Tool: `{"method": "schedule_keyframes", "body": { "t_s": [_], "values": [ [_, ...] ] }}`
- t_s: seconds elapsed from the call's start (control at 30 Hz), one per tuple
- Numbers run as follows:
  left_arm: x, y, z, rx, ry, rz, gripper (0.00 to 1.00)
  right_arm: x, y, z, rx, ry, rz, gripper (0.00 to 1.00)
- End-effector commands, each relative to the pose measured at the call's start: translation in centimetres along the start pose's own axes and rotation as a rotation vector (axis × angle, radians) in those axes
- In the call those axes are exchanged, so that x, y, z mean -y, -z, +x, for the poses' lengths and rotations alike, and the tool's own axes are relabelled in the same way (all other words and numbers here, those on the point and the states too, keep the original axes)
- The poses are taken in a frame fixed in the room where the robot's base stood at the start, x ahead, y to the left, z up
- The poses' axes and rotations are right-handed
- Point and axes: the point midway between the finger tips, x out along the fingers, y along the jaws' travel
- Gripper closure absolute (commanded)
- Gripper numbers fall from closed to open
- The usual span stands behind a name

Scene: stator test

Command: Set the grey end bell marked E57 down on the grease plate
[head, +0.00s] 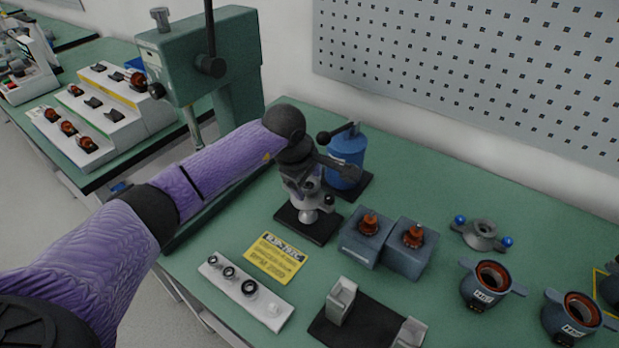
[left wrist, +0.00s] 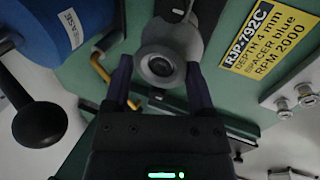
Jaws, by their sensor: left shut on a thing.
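My left gripper (head: 308,190) is above a black plate (head: 325,234), beside the blue grease can (head: 347,148). In the left wrist view the two fingers (left wrist: 160,92) are shut on a grey round part with a ringed hub, the end bell (left wrist: 160,65). No E57 mark is readable on it. In the head view the gripper hides much of the held part. A pale rounded piece (head: 309,216) shows between gripper and plate; I cannot tell whether the end bell touches anything below. The grease can, partly lettered, also shows in the left wrist view (left wrist: 45,30). My right gripper is not in view.
A yellow card (head: 275,258) and a white strip with rings (head: 240,290) lie in front. Two grey-blue blocks with copper-topped parts (head: 367,240) stand to the right. Beyond are a grey part with blue knobs (head: 482,232) and dark housings (head: 487,285). A green press (head: 220,60) stands behind left.

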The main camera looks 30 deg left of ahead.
Motion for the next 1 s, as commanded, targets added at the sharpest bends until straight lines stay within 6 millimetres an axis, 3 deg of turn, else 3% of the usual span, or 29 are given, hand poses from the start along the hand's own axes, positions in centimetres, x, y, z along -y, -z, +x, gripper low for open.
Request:
{"method": "schedule_keyframes", "body": {
  "t_s": [0.03, 0.13, 0.53, 1.0],
  "values": [
    [0.4, -0.1, 1.2, 0.002, 0.002, 0.0, 0.76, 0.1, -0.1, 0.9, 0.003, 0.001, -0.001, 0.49],
    [0.7, -0.1, 2.2, 0.002, 0.001, 0.001, 0.76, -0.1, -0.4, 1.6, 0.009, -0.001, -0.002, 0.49],
    [0.8, 0.0, 2.4, 0.001, -0.001, 0.001, 0.76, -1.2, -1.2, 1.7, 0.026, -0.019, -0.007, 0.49],
    [1.5, -0.1, 4.3, 0.001, 0.0, 0.001, 0.76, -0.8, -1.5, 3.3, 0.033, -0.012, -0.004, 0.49]
  ]
}}
